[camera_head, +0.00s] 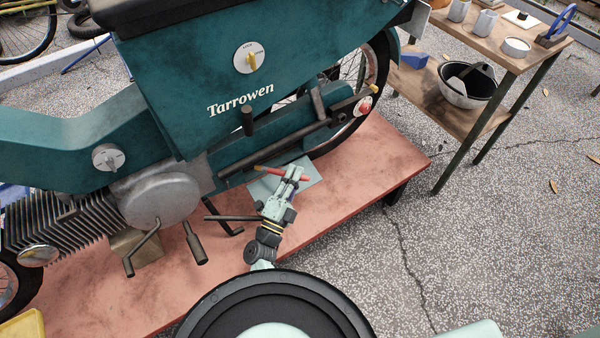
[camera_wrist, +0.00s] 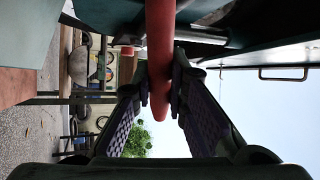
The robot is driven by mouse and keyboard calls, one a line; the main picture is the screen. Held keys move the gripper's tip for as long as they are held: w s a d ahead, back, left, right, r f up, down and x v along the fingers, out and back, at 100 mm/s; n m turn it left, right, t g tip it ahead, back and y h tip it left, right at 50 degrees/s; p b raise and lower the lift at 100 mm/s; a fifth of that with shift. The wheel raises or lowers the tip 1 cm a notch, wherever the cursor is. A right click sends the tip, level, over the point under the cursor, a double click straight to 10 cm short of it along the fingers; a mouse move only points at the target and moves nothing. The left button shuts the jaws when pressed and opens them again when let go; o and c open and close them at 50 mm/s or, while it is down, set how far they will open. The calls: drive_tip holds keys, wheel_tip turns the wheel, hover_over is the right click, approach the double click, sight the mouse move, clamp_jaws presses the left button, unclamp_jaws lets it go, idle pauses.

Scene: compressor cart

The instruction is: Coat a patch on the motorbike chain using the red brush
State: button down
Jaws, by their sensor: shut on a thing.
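My gripper (camera_head: 290,177) is shut on the red brush (camera_head: 271,171), beside the lower rear of the teal motorbike (camera_head: 220,90). The brush lies crosswise in the jaws, its left end reaching toward the bike. In the wrist view the red handle (camera_wrist: 160,45) runs down between the two fingers (camera_wrist: 160,95) to a rounded end; its bristles are not visible there. A dark bar (camera_head: 290,140) runs along the bike's lower side just beyond the gripper. I cannot clearly make out the chain or whether the brush touches anything.
The bike stands on a red platform (camera_head: 385,160). A pale blue-grey sheet (camera_head: 312,176) lies under my gripper. A pedal crank (camera_head: 145,245) and dark levers stick out to the left. A wooden shelf cart (camera_head: 490,45) holding a black-and-white bucket (camera_head: 455,95) stands right. Speckled ground at right is mostly clear.

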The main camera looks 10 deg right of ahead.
drive_tip(key=shift+s+a, duration=0.2)
drive_tip(key=shift+a, duration=0.35)
drive_tip(key=shift+s+a, duration=0.2)
drive_tip(key=shift+a, duration=0.35)
drive_tip(key=shift+d, duration=0.1)
drive_tip(key=w+d+b, duration=0.3)
drive_tip(key=d+b, duration=0.1)
drive_tip(key=d, duration=0.4)
drive_tip(key=w+d+b, duration=0.3)
drive_tip(key=d+b, duration=0.1)
drive_tip(key=d, duration=0.5)
idle(0.6)
